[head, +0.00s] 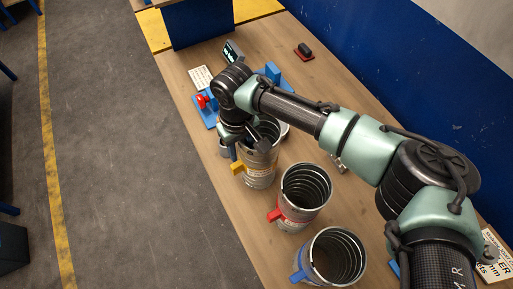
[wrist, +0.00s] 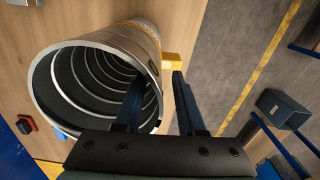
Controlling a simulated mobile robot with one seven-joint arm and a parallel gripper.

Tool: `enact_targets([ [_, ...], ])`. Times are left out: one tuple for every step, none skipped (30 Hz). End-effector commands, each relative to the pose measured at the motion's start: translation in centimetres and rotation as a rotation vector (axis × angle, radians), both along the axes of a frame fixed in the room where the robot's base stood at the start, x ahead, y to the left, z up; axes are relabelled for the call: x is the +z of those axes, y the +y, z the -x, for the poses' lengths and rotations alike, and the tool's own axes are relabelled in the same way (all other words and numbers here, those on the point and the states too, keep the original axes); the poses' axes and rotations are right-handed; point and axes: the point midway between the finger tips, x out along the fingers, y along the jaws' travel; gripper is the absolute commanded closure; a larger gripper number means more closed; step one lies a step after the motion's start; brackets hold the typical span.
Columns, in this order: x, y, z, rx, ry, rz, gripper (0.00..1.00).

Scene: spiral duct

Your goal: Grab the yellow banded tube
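The yellow banded tube (head: 259,174) is an upright, open-topped grey spiral duct with a yellow band and a yellow tab (head: 237,168), standing on the wooden bench. In the head view my gripper (head: 245,146) is at its rim, and my wrist partly hides its mouth. In the wrist view the tube (wrist: 68,48) shows its ribbed inside, and the tab (wrist: 171,62) sticks out on its right. My gripper (wrist: 157,82) is open there, one finger inside the mouth and the other outside beside the tab, with the wall between. Contact with the wall cannot be told.
A red-banded tube (head: 293,214) and a blue-banded tube (head: 310,262) stand nearer on the bench. Behind are a blue fixture with a red knob (head: 203,101), a small display (head: 233,52) and a black-and-red item (head: 304,51). A blue wall borders the right.

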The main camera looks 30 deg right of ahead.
Motion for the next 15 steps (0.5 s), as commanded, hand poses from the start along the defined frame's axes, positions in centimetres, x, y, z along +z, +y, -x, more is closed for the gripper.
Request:
enact_targets([
  [-0.04, 0.02, -0.01, 0.000, 0.000, 0.000, 0.61],
  [-0.04, 0.02, 0.00, 0.000, 0.000, 0.000, 0.61],
  [-0.03, 0.02, 0.00, 0.001, 0.000, 0.000, 0.61],
  [-0.03, 0.02, 0.00, 0.001, 0.000, 0.000, 0.61],
  [-0.02, 0.03, 0.00, 0.001, 0.000, 0.000, 0.67],
  [-0.02, 0.03, 0.00, 0.001, 0.000, 0.000, 0.74],
  [-0.01, 0.03, 0.00, 0.001, 0.000, 0.000, 0.79],
  [-0.01, 0.02, 0.00, 0.000, 0.000, 0.000, 0.85],
  [0.00, 0.03, 0.00, 0.000, 0.000, 0.000, 0.92],
  [0.00, 0.03, 0.00, 0.000, 0.000, 0.000, 0.97],
  [0.01, 0.03, 0.00, 0.000, 0.000, 0.000, 1.00],
  [0.01, 0.03, 0.00, 0.000, 0.000, 0.000, 1.00],
  [0.01, 0.03, 0.00, 0.000, 0.000, 0.000, 1.00],
  [0.01, 0.03, 0.00, 0.000, 0.000, 0.000, 1.00],
  [0.02, 0.03, 0.00, 0.000, 0.000, 0.000, 1.00],
])
